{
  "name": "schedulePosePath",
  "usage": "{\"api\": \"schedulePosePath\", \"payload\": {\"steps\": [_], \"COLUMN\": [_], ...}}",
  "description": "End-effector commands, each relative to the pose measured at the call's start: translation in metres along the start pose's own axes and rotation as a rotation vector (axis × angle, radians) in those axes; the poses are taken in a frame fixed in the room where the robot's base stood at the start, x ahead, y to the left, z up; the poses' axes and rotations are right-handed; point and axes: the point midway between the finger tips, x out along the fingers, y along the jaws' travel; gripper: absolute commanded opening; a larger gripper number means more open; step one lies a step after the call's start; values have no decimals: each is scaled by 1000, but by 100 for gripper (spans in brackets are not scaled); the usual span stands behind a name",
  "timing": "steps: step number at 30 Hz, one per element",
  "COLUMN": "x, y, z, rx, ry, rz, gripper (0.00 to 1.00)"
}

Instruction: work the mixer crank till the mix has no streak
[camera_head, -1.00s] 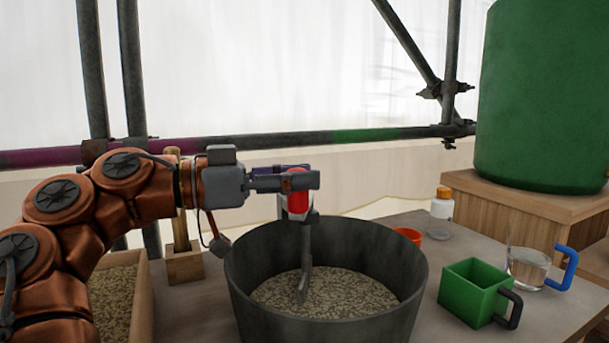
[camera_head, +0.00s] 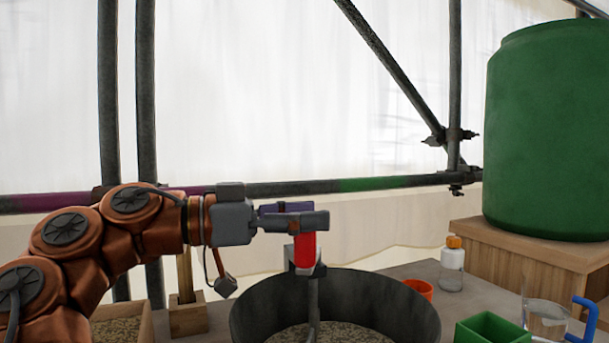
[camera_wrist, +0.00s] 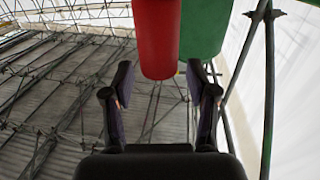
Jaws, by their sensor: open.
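The mixer crank shows its red grip (camera_head: 305,251) and a grey shaft (camera_head: 313,300) reaching down into a dark round tub (camera_head: 262,308). The grey speckled mix (camera_head: 335,335) shows only as a strip at the bottom edge; I cannot tell whether it has a streak. My gripper (camera_head: 300,219) is open at the upper end of the red grip, with its fingers level. In the wrist view the red grip (camera_wrist: 155,35) stands ahead, between the lines of the two spread fingers. I cannot tell whether a finger touches it.
An orange cup (camera_head: 419,288), a white bottle with an orange cap (camera_head: 453,265), a green box (camera_head: 492,328) and a clear jug with a blue handle (camera_head: 545,318) stand right of the tub. A green barrel (camera_head: 550,130) sits on a wooden crate (camera_head: 505,255). Scaffold poles (camera_head: 147,130) rise behind.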

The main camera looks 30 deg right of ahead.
Motion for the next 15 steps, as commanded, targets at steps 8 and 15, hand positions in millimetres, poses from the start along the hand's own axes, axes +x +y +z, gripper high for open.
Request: {"api": "schedulePosePath", "payload": {"steps": [8,15], "x": [-1,-1], "y": [-2,0], "z": [-34,-56], "rx": [-1,3], "ry": [2,4], "rz": [-5,-5], "gripper": [58,58]}}
